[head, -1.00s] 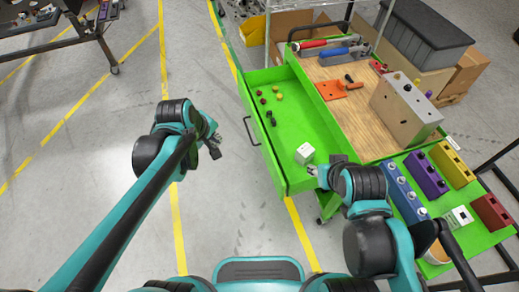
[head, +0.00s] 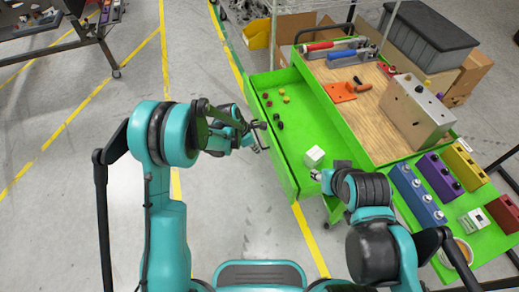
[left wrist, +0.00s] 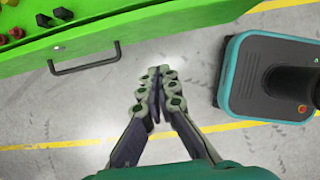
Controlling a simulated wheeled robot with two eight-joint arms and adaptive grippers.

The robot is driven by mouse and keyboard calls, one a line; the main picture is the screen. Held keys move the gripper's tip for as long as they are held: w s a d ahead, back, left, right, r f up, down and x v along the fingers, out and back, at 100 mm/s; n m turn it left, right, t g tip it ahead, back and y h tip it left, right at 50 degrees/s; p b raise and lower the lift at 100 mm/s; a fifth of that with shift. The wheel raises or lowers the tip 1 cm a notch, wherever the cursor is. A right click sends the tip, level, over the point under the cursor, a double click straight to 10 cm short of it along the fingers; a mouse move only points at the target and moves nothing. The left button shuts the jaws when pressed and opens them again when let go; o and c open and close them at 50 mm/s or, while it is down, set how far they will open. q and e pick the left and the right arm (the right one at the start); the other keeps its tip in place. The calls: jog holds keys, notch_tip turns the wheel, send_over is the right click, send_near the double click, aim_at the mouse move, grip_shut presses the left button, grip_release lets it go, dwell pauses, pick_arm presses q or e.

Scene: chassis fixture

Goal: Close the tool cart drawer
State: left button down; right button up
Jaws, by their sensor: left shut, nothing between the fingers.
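The green tool cart drawer (head: 300,130) is pulled out to the left of the cart.
The cart's wooden top (head: 365,115) carries clamps, an orange part and a beige block (head: 415,110). Blue, purple and yellow blocks (head: 415,195) stand on the green shelf at right.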

aim_at(277, 159)
pick_arm(q)
jog(key=w+d+f+b, duration=0.2)
jog(key=d+f+b, duration=0.1)
jog(key=d+f, duration=0.3)
jog(key=shift+d+f, duration=0.2)
jog(key=shift+f, duration=0.3)
pick_arm(e)
jog(key=shift+f, duration=1.95)
pick_arm(q)
jog(key=shift+w+d, duration=0.1)
